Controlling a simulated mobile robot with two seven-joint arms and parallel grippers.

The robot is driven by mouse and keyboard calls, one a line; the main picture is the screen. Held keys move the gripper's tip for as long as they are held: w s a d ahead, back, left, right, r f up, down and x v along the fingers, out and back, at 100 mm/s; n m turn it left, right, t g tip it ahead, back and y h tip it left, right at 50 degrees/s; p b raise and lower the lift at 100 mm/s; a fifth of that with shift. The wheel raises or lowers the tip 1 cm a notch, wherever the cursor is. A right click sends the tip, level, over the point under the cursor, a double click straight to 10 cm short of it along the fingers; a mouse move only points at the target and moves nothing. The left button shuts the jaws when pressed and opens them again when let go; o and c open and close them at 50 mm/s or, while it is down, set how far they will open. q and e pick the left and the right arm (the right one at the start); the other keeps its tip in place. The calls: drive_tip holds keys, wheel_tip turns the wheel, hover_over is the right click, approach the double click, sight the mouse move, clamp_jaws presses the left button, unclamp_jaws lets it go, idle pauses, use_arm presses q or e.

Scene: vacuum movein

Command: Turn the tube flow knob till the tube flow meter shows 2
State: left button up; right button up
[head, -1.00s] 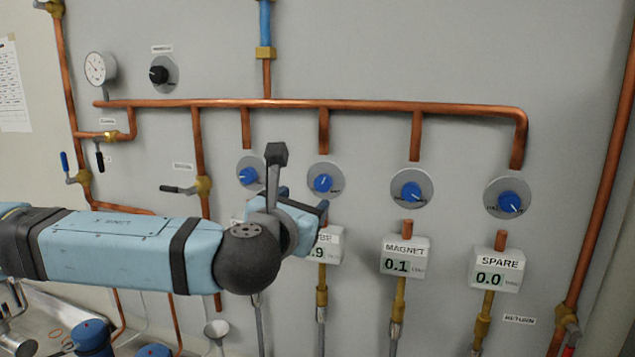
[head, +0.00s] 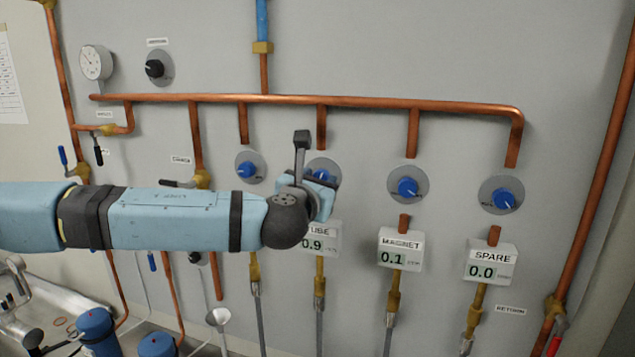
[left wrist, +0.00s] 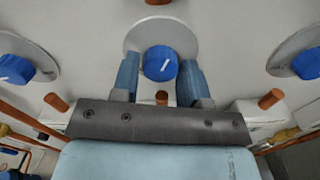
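The tube flow knob (head: 321,164) is a blue knob on a grey round plate, partly hidden by my left gripper (head: 322,181) in the head view. In the left wrist view the blue knob (left wrist: 160,64) with its white pointer mark lies between the two blue fingers of my left gripper (left wrist: 160,78). The fingers are apart, one on each side of the knob, with little gap; contact is not clear. The tube flow meter (head: 318,241) below reads 0.9, its left edge partly covered by my arm. My right gripper is not in view.
Similar blue knobs stand on both sides: one at left (head: 246,168), the magnet knob (head: 407,187) and the spare knob (head: 502,199). The magnet meter (head: 401,250) reads 0.1 and the spare meter (head: 491,263) reads 0.0. A copper pipe (head: 370,103) runs above.

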use_arm(q)
drive_tip(key=c, duration=0.4)
drive_tip(key=shift+c, duration=0.3)
